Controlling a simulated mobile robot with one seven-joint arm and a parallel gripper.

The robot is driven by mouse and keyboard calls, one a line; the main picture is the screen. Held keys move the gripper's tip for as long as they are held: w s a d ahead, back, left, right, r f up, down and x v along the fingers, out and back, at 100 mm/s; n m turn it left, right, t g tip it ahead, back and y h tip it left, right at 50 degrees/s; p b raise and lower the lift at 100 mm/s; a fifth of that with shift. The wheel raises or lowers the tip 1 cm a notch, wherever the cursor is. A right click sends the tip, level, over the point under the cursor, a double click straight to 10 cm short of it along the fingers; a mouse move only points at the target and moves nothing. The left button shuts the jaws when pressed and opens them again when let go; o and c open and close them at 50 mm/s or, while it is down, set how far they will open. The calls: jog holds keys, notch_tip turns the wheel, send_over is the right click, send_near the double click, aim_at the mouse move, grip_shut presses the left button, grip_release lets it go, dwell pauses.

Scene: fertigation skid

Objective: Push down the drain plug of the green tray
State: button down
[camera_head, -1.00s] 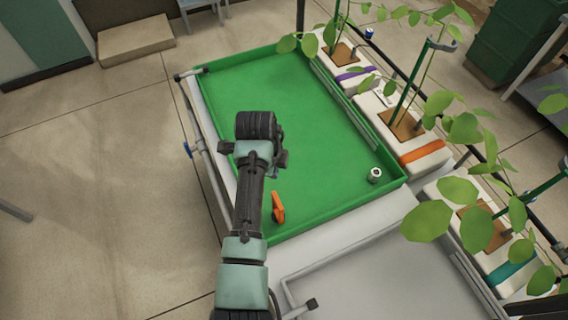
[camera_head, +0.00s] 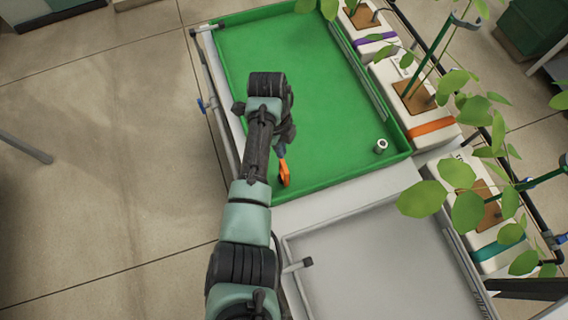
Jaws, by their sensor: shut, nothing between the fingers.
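The green tray (camera_head: 309,70) lies on the bench with its low rim around it. A small pale upright cylinder with a dark top (camera_head: 381,146) stands in its near right corner; it looks like the drain plug. I cannot tell how far down it sits. My gripper (camera_head: 285,133) is over the near left part of the tray, clearly to the left of the plug and apart from it. It is shut and empty. My wrist hides most of its fingers.
An orange-handled object (camera_head: 284,172) lies in the tray's near left corner, close to my gripper. White planter blocks (camera_head: 427,110) with leafy plants line the right side; leaves overhang there. A grey tray (camera_head: 375,265) sits nearer. The green tray's middle is clear.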

aim_at(284, 164)
jog(key=shift+s+d+f+b, duration=0.1)
jog(key=shift+d+f+b, duration=0.05)
jog(key=shift+f+b, duration=1.2)
jog(key=shift+s+d+f+b, duration=0.15)
jog(key=shift+f+b, duration=0.85)
jog(key=shift+f, duration=0.65)
jog(key=shift+w, duration=0.1)
